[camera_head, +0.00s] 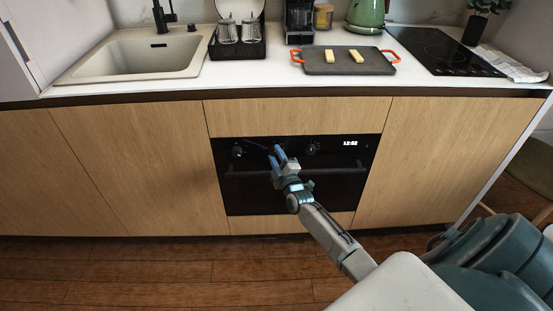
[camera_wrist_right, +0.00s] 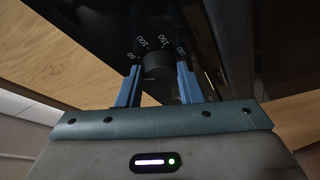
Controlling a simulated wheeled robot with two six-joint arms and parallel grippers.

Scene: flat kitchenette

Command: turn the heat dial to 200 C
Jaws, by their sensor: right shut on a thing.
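The oven (camera_head: 340,190) is black and set into the wooden cabinet front, with a control strip along its top. The heat dial is a dark round knob (camera_wrist_right: 157,65) in the right wrist view, with white numbers including 50, 100 and 150 around it. A further number at the right is partly covered by a finger. My right gripper (camera_head: 278,152) is at the middle of the control strip; its blue fingers (camera_wrist_right: 157,86) are shut on the dial from both sides. In the head view the gripper hides the dial. I cannot make out a pointer mark. My left gripper is not in view.
Other knobs sit on the strip at left (camera_head: 237,151) and right (camera_head: 311,148), beside a lit clock (camera_head: 350,143). The oven handle (camera_head: 240,173) runs below. The counter above holds a sink (camera_head: 140,55), tray (camera_head: 343,68) and hob (camera_head: 440,50).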

